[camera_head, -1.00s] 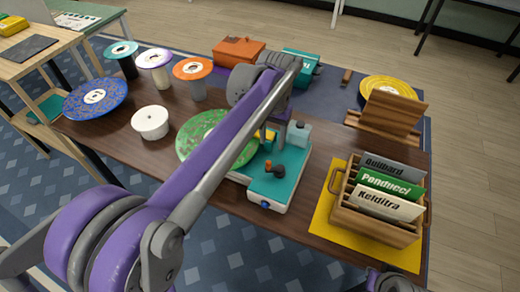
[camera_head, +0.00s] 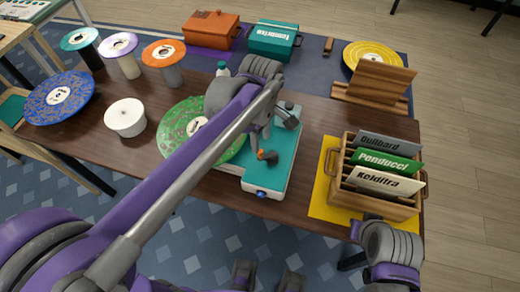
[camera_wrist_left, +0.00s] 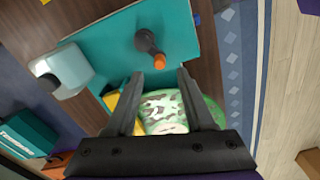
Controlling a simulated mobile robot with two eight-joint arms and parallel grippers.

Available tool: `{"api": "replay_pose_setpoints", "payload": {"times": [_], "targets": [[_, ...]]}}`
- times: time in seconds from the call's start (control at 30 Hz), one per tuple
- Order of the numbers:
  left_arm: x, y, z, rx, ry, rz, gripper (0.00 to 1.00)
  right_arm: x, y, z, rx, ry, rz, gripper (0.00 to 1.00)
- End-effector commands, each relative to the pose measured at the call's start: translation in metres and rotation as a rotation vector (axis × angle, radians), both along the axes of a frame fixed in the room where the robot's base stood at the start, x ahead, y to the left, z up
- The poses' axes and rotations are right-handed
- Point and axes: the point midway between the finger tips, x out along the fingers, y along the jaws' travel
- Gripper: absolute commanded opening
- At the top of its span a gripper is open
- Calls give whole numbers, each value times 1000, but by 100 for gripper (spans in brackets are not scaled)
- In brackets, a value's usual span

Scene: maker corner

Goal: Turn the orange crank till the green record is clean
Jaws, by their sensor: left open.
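The green record (camera_head: 180,125) lies flat at the left of the teal record cleaner (camera_head: 283,165), partly hidden by my left arm. In the left wrist view, pale blotches show on the record (camera_wrist_left: 165,108). The crank (camera_head: 268,156), a dark arm with an orange knob, is on top of the cleaner. It also shows in the left wrist view (camera_wrist_left: 150,46), just beyond the fingertips. My left gripper (camera_head: 266,132) is open and empty above the cleaner, near the crank; its fingers show apart in the wrist view (camera_wrist_left: 160,85). My right wrist is at lower right; its fingers are unclear.
A wooden crate (camera_head: 370,200) of sleeves stands right on a yellow mat (camera_head: 325,170). A yellow record (camera_head: 372,58) is behind it. A white pot (camera_head: 126,117), a blue record (camera_head: 58,97) and several stands are left. Orange (camera_head: 210,30) and teal (camera_head: 272,42) cases are at the back.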

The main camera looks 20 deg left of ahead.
Motion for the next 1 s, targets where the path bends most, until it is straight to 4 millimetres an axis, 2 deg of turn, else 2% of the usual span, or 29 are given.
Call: {"api": "replay_pose_setpoints", "payload": {"times": [0.1,0.3,0.5,0.77,1.0], "targets": [[0,0,-25,0,0,0,54,-1,0,-3,0,1,0,0],[0,0,-55,0,0,-1,54,-1,0,-6,0,3,0,0],[0,0,-67,0,0,-1,54,-2,0,-7,0,3,0,0],[0,0,-68,0,0,-1,54,-2,0,-7,0,3,0,0],[0,0,-67,0,0,-1,10,-2,0,-7,0,3,0,0]]}}
